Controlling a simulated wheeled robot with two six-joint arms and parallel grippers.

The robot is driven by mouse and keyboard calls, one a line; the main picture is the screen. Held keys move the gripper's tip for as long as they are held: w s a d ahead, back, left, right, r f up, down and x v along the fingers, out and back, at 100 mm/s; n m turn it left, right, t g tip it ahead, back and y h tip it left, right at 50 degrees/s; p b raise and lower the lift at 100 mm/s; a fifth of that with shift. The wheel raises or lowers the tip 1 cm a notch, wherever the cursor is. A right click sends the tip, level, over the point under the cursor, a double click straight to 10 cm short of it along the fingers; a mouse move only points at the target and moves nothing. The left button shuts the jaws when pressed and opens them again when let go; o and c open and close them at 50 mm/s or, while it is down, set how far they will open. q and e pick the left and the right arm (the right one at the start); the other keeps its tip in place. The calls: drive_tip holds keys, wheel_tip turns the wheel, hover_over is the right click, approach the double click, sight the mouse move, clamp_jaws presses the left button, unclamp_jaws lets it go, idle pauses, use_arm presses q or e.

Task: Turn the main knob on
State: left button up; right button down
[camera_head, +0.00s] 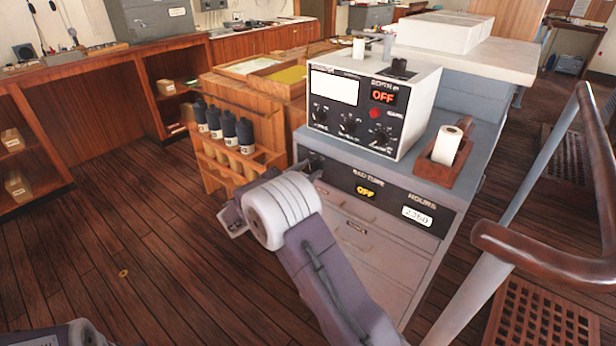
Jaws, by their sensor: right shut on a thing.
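The grey cabinet's dark front panel (388,204) carries a lit yellow "OFF" sign (365,191) and an hours counter. My right arm reaches in from the bottom, and its white wrist covers part of the cabinet's left side. My right gripper (313,164) is at the left end of the panel, shut on what looks like the main knob there. The knob itself is mostly hidden by the gripper. Part of my left arm shows in the bottom left corner; its gripper is out of view.
A white instrument box (374,103) with small knobs and a red "OFF" sign stands on the cabinet. A wooden holder with a paper roll (447,145) is beside it. A wooden rack (237,163) stands left, a handrail (545,165) right. The left floor is clear.

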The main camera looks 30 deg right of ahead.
drive_tip(key=m+b, duration=0.2)
drive_tip(key=m, duration=0.1)
drive_tip(key=m+b, duration=0.1)
drive_tip(key=b, duration=0.1)
drive_tip(key=shift+f, duration=0.25)
drive_tip(key=shift+r+m+b, duration=0.2)
drive_tip(key=shift+m+b, duration=1.35)
drive_tip(key=shift+m, duration=0.15)
drive_tip(key=c, duration=1)
unclamp_jaws()
drive_tip(key=shift+a+r, duration=0.1)
